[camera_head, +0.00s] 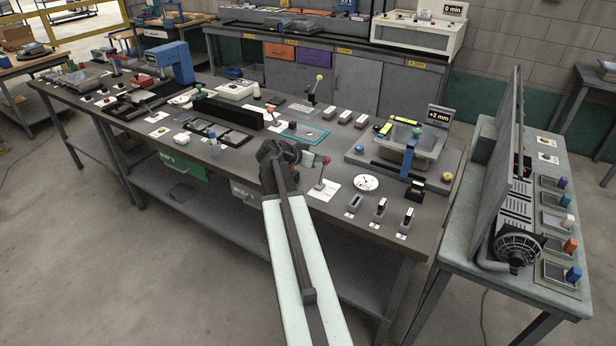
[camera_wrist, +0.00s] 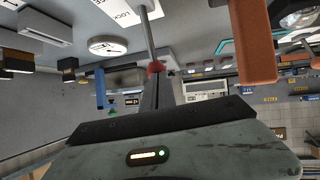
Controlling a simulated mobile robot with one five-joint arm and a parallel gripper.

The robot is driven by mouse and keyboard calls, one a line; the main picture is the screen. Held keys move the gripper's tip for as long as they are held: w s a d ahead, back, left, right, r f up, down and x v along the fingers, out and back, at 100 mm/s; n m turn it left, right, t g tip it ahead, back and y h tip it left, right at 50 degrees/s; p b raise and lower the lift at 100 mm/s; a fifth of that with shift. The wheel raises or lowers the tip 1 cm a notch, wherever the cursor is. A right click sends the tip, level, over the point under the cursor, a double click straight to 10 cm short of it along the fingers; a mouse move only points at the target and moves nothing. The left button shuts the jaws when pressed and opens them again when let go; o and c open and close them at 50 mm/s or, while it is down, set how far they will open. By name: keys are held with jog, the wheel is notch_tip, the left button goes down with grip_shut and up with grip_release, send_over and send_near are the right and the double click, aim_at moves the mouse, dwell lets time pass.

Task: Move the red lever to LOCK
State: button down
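The red lever (camera_head: 326,160) stands on a white label plate (camera_head: 323,190) near the bench's front edge, a thin metal rod with a red knob on top. In the wrist view, which is upside down, its red knob (camera_wrist: 156,67) and rod show beside the printed word LOCK (camera_wrist: 123,18). My gripper (camera_head: 310,158) is just left of the knob in the head view. In the wrist view my grey fingers (camera_wrist: 158,88) look pressed together, with their tips at the knob. I cannot tell whether they touch it. The other label is not readable.
A round white dial (camera_head: 366,183) and several small switches (camera_head: 380,211) lie right of the lever.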

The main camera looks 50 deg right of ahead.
jog(key=r+p+v, duration=0.1)
jog(key=p+v, duration=0.7)
jog(key=v, duration=0.6)
jog(key=shift+d+r, duration=0.15)
jog(key=shift+d, duration=0.3)
